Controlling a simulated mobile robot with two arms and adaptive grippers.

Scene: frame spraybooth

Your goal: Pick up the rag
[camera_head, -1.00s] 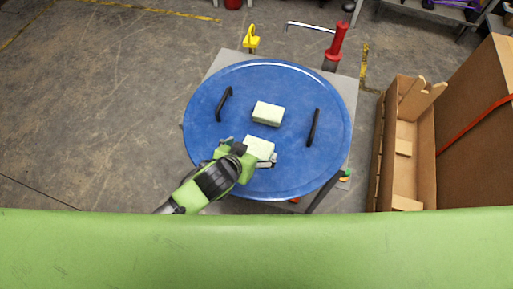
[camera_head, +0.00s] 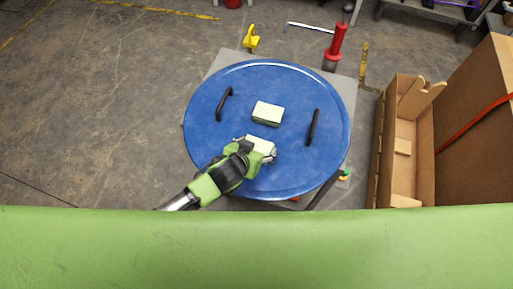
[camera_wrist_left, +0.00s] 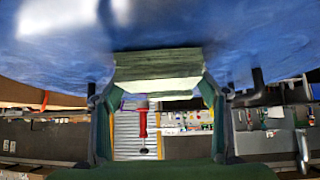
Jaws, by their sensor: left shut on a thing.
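A pale green-white rag (camera_head: 262,145), shaped like a thick folded block, is at the near part of the round blue tray-like top (camera_head: 205,125). My left gripper (camera_head: 254,150) reaches in from the lower left and is shut on this rag, partly hiding it. In the left wrist view the rag (camera_wrist_left: 157,72) sits between the two fingers, close to the blue surface; I cannot tell whether it touches it. A second, similar pale block (camera_head: 267,113) lies farther back, near the middle of the blue top. My right gripper is not in view.
Two black handles, left (camera_head: 223,104) and right (camera_head: 313,127), rise from the blue top. A grey table (camera_head: 345,90) stands beneath. A red cylindrical tool (camera_head: 337,42) and a yellow item (camera_head: 250,38) are behind. A cardboard box (camera_head: 383,150) stands to the right. Floor at left is clear.

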